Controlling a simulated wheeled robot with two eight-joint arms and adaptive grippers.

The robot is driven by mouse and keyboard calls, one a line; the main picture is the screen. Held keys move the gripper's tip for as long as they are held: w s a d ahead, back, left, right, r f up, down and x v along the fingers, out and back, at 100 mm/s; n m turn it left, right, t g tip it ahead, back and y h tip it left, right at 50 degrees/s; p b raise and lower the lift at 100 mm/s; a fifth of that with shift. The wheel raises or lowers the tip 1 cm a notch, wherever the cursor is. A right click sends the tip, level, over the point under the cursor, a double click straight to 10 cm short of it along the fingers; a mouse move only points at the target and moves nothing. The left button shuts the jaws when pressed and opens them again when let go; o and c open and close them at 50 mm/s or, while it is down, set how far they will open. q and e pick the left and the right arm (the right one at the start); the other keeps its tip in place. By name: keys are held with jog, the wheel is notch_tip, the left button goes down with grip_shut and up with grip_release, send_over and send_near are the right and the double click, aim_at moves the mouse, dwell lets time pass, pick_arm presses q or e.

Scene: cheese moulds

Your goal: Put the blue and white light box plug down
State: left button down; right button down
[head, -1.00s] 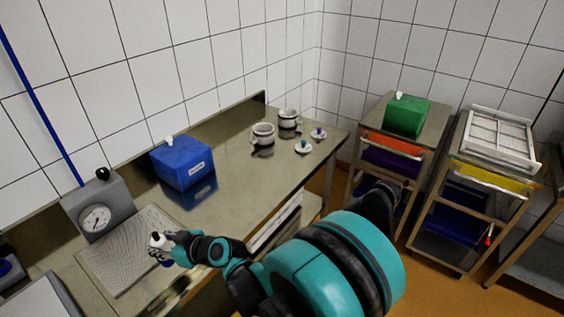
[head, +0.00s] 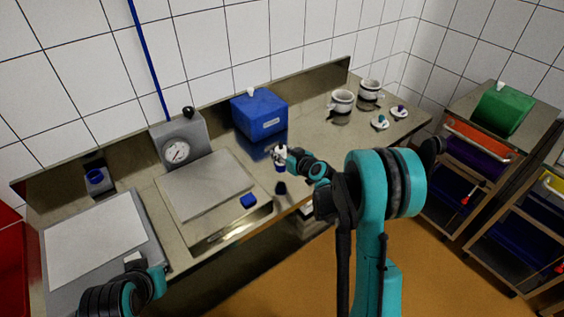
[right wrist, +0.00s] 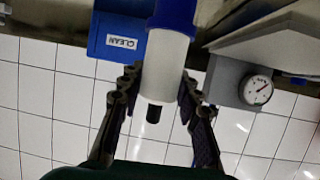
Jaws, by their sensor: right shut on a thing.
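The blue and white light box plug (right wrist: 166,55) is between the fingers of my right gripper (right wrist: 160,85). In the right wrist view it has a white body, a blue end at the top and a black tip. In the head view the plug (head: 281,167) is small and partly covered by my right gripper (head: 280,153), over the steel table right of the grey plate. Whether it touches the table is unclear. The light box (head: 95,240), grey with a white panel, lies at the left. My left gripper (head: 143,272) is beside its right front corner, fingers unclear.
A dial scale (head: 178,151) stands behind the grey plate (head: 205,184). A small blue block (head: 248,201) lies at the plate's front edge. A blue box (head: 259,113) labelled CLEAN stands behind my right gripper. Bare table (head: 312,135) lies between.

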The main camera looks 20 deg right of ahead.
jog(key=shift+w+a+f, duration=0.1)
jog(key=shift+w+f, duration=0.05)
jog(key=shift+w, duration=0.15)
jog(key=shift+f, duration=0.25)
notch_tip(320, 180, down, 4)
jog(key=shift+r+b, duration=0.2)
jog(key=shift+b, duration=0.55)
jog(key=shift+r, duration=0.1)
jog(key=c, duration=1.1)
grip_release()
jog(key=shift+o, duration=0.2)
